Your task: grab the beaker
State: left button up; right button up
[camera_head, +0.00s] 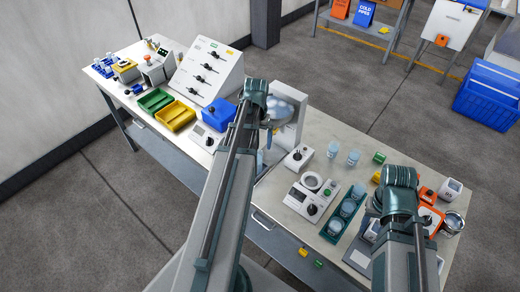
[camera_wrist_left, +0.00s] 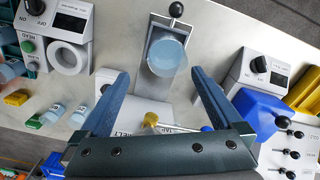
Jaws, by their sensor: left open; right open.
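A clear, pale-blue vessel that looks like the beaker (camera_wrist_left: 167,56) stands on a grey metal platform in the left wrist view. My left gripper (camera_wrist_left: 163,92) is open and empty, with its two blue fingers spread to either side, and the vessel shows beyond the gap, apart from them. In the head view my left arm covers most of that station, so the vessel there is not clear. My right gripper (camera_head: 398,180) is over the right part of the table; its fingertips are hard to make out and I see nothing held.
Similar small vessels (camera_head: 353,157) stand on the table, several in a green rack (camera_head: 349,208). A white ring-topped device (camera_head: 308,190) stands left of the rack. A white dispenser (camera_head: 290,112) stands beside my left wrist. Green and yellow bins (camera_head: 175,115) lie left.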

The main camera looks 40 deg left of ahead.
pick_arm(q)
jog(key=f+b, duration=0.2)
jog(key=b, duration=0.1)
jog(key=a+f+b, duration=0.1)
jog(key=f+b, duration=0.1)
jog(key=f, duration=0.1)
jog(key=f+b, duration=0.3)
jog(key=shift+w+a+f+b, duration=0.1)
jog(key=shift+a+b, duration=0.2)
jog(key=shift+a, duration=0.05)
pick_arm(e)
notch_tip(320, 180, down, 8)
jog(key=shift+w, duration=0.25)
pick_arm(q)
jog(key=f+b, duration=0.5)
jog(key=shift+d+f, duration=0.1)
jog(key=shift+d, duration=0.1)
pick_arm(e)
notch_tip(320, 180, down, 5)
jog(key=shift+f, duration=0.15)
pick_arm(q)
jog(key=shift+c, duration=0.3)
grip_shut()
